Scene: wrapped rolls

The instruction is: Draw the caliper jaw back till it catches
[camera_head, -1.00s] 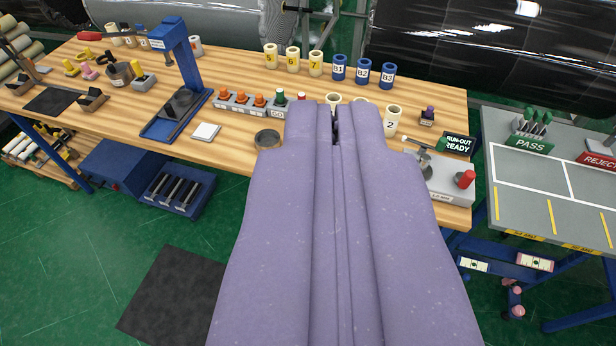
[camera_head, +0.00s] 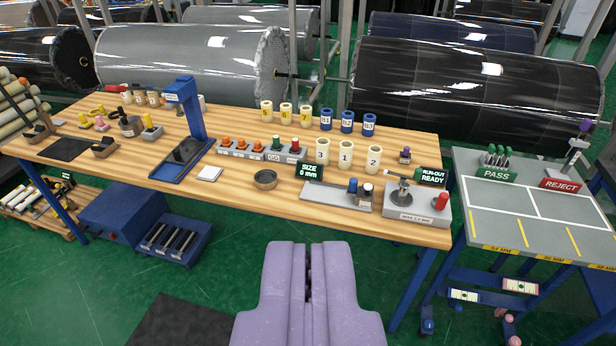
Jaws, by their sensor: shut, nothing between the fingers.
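A grey fixture (camera_head: 318,201), which looks like the caliper, lies near the front edge of the wooden bench. My purple gripper (camera_head: 308,246) is shut and empty. It appears below the bench's front edge in the picture, apart from the fixture and covering none of it.
A run-out gauge block (camera_head: 415,212) with a red knob stands just right of the fixture. Cream cups (camera_head: 346,154) stand behind, and a round dark dish (camera_head: 265,180) sits to the left. A grey sorting table (camera_head: 510,215) with PASS and REJECT signs is at right.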

